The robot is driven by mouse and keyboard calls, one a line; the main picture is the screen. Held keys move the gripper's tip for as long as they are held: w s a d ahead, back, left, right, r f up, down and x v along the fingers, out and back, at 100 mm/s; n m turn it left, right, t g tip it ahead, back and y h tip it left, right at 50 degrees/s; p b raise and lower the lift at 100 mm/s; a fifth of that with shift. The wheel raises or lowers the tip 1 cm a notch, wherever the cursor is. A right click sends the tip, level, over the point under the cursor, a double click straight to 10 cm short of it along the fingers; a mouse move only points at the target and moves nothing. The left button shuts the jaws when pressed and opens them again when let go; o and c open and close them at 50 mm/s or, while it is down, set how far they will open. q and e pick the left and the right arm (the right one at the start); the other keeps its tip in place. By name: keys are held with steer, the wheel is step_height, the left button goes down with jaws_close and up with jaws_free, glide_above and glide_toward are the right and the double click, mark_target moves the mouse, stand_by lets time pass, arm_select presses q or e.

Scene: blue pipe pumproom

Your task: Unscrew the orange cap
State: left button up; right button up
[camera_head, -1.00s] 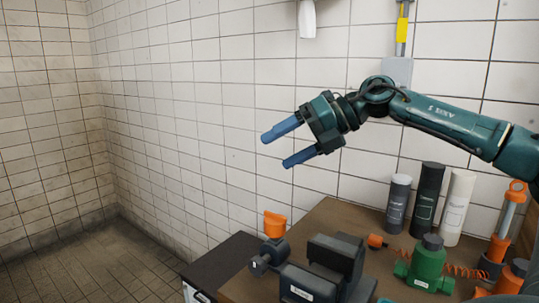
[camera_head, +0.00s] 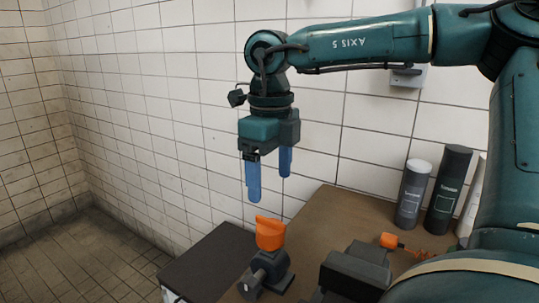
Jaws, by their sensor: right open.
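The orange cap (camera_head: 270,233) sits on top of a dark grey fitting (camera_head: 272,272) at the left end of the brown bench. My right gripper (camera_head: 270,188) points straight down above the cap, its two blue fingers apart and empty. In this view the fingertips show a little above the cap; how far they are from it in depth I cannot tell. My left gripper is not in view.
A dark vise-like block (camera_head: 350,272) stands to the right of the fitting. A small orange part (camera_head: 390,241) lies behind it on the brown bench (camera_head: 335,215). A grey canister (camera_head: 412,195) and a black canister (camera_head: 447,192) stand near the tiled wall. A dark box top (camera_head: 212,262) lies left of the bench.

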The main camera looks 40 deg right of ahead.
mark_target(271, 220)
step_height(271, 220, down, 9)
steer(key=shift+f, duration=0.2)
stand_by(0.3)
